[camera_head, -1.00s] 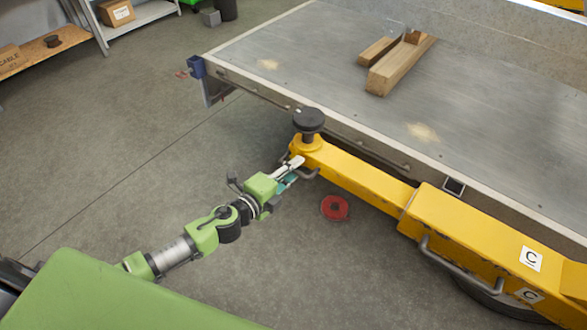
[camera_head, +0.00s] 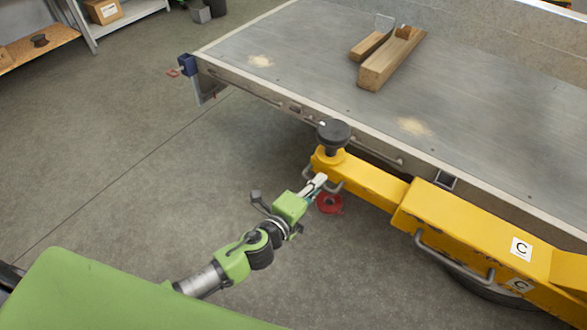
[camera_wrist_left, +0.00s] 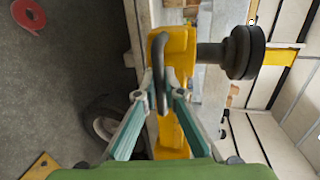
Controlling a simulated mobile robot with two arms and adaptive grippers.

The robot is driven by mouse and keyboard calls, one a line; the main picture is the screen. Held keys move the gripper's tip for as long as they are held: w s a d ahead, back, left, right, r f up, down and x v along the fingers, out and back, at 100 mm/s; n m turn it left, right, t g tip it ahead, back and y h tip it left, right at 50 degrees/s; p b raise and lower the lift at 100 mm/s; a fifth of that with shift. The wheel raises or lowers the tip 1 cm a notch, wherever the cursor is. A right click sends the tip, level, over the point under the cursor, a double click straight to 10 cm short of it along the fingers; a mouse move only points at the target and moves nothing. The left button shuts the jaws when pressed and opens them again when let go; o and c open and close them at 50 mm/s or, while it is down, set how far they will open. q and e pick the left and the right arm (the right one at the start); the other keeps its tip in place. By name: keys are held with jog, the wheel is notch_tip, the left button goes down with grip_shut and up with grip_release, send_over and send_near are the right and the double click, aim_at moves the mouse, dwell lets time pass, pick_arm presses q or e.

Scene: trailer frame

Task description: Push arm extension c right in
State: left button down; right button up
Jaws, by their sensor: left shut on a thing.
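The yellow arm extension c (camera_head: 372,184) juts out of the larger yellow housing (camera_head: 470,235) marked with C labels, beside the trailer bed. A round black pad (camera_head: 333,134) stands upright on its outer end. My left gripper (camera_head: 319,184) is at that end, shut on the grey handle. In the left wrist view the handle (camera_wrist_left: 160,70) passes between the fingertips of my left gripper (camera_wrist_left: 160,93), with the yellow end and the black pad (camera_wrist_left: 243,52) beyond. My right gripper is not in view.
The trailer bed (camera_head: 300,60) carries wooden beams (camera_head: 392,58). A red ring (camera_head: 330,203) lies on the floor just below the extension's end. A blue clamp (camera_head: 187,66) sits at the bed's corner. The floor at the left is clear.

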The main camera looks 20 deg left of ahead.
aim_at(373, 201)
pick_arm(q)
jog(key=s+d, duration=0.1)
jog(key=d, duration=0.3)
jog(key=s+d+b, duration=0.1)
jog(key=s+d, duration=0.1)
jog(key=d, duration=0.3)
jog(key=s+d, duration=0.2)
jog(key=d, duration=0.2)
jog(key=shift+d+b, duration=0.35)
jog(key=c, duration=2.2)
grip_release()
jog(key=shift+o, duration=0.2)
jog(key=shift+w, duration=0.1)
jog(key=shift+a, duration=0.15)
jog(key=shift+s+a, duration=0.1)
jog(key=shift+s, duration=0.25)
jog(key=v, duration=1.1)
